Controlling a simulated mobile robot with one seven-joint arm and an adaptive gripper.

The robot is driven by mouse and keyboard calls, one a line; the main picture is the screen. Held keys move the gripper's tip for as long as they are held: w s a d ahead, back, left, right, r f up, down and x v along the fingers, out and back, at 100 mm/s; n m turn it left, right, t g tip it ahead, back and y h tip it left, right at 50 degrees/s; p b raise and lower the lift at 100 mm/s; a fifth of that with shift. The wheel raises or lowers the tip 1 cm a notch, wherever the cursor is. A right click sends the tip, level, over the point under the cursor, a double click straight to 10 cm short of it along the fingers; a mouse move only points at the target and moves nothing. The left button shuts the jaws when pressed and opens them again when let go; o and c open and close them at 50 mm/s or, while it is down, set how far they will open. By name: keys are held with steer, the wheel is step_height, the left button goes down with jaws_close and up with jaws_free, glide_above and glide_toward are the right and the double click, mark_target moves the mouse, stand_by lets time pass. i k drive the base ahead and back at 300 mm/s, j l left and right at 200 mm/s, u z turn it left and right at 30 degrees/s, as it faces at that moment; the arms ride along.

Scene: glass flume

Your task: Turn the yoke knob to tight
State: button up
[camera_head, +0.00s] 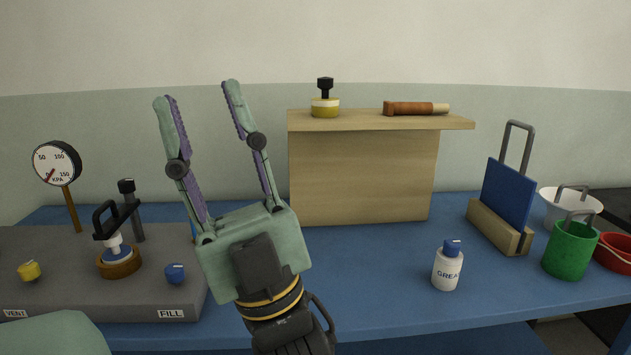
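A black knob (126,186) stands on top of a dark upright post (136,220) on the grey panel at the left; I take it for the yoke knob. A dark bar runs from the post towards a black loop handle (101,221). I cannot tell the knob's tight or loose setting. My gripper (198,94) is open and empty, its fingers pointing up, right of the knob in the picture and apart from it.
The grey panel (70,302) bears a yellow VENT knob (29,271), a blue FILL knob (175,273) and a gauge (57,163). A wooden shelf (365,175) stands behind my gripper. A grease bottle (447,270), blue plate (508,194) and green bucket (568,252) stand right.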

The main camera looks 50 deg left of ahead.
mark_target(128, 187)
steer(key=u, duration=2.3)
